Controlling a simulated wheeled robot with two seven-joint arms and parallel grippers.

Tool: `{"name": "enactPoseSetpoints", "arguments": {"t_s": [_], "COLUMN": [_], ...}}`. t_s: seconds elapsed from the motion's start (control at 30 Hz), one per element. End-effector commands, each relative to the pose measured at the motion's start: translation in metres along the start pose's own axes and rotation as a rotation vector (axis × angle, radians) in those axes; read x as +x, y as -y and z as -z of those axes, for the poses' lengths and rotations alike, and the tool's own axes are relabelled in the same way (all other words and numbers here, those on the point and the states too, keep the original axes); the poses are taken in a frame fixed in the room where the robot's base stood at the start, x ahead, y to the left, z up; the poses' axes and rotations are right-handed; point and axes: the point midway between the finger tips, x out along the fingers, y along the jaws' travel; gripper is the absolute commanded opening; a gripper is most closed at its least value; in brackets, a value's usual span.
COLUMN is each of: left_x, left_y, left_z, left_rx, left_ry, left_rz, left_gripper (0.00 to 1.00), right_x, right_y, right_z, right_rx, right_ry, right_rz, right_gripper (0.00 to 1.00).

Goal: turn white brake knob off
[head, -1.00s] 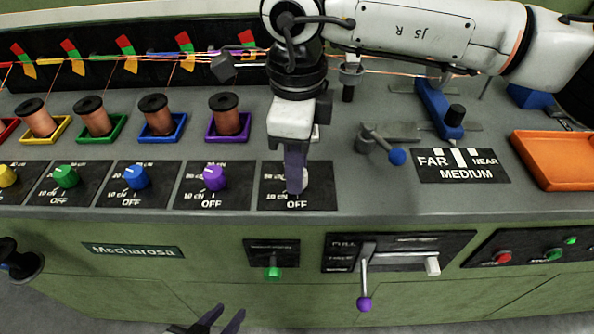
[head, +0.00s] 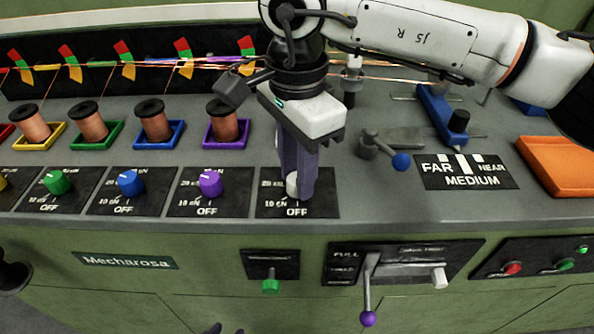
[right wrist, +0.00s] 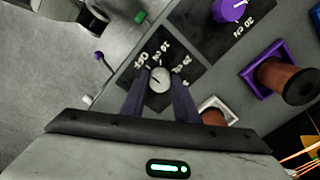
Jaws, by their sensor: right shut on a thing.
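The white brake knob (head: 292,186) is the rightmost in the row of knobs, on a black dial plate (head: 325,205) marked OFF at its front. My right gripper (head: 297,190) points down over it, a finger on either side, shut on the knob. In the right wrist view the white knob (right wrist: 160,80) sits between the two purple-grey fingertips (right wrist: 158,88). The OFF label shows beside it. I cannot tell clearly where its pointer stands. My left gripper (head: 228,329) shows only as two dark tips, apart, at the bottom edge of the head view.
Purple (head: 210,184), blue (head: 130,184) and green (head: 57,182) knobs stand to the left. Copper spools in coloured trays stand behind them. To the right are a blue-tipped lever (head: 401,162) and an orange tray (head: 560,165). A purple-tipped lever (head: 367,318) hangs on the front panel.

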Motion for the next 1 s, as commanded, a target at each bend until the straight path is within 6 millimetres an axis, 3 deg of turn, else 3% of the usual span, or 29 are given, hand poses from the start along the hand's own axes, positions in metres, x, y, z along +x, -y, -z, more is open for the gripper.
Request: {"name": "enactPoseSetpoints", "arguments": {"t_s": [0.57, 0.6, 0.7, 1.0], "left_x": [0.0020, 0.0021, 0.0024, 0.0026], "left_y": [0.0016, 0.0016, 0.0017, 0.0017], "left_z": [0.0029, 0.0026, 0.0018, 0.0010], "left_rx": [0.002, 0.002, 0.002, 0.002], "left_ry": [-0.005, -0.005, -0.003, -0.002], "left_rz": [0.002, 0.002, 0.002, 0.002], "left_gripper": [0.31, 0.31, 0.31, 0.31], "right_x": [-0.0018, -0.0018, -0.0015, -0.0022], "right_y": [0.0008, 0.0008, 0.0007, 0.0004], "right_z": [-0.0002, -0.0002, -0.0002, -0.0002], "right_rx": [-0.033, -0.033, -0.032, -0.031], "right_ry": [0.001, 0.001, 0.001, 0.000], "right_rz": [0.004, 0.004, 0.003, 0.002], "right_gripper": [0.05, 0.33, 0.46, 0.46]}}
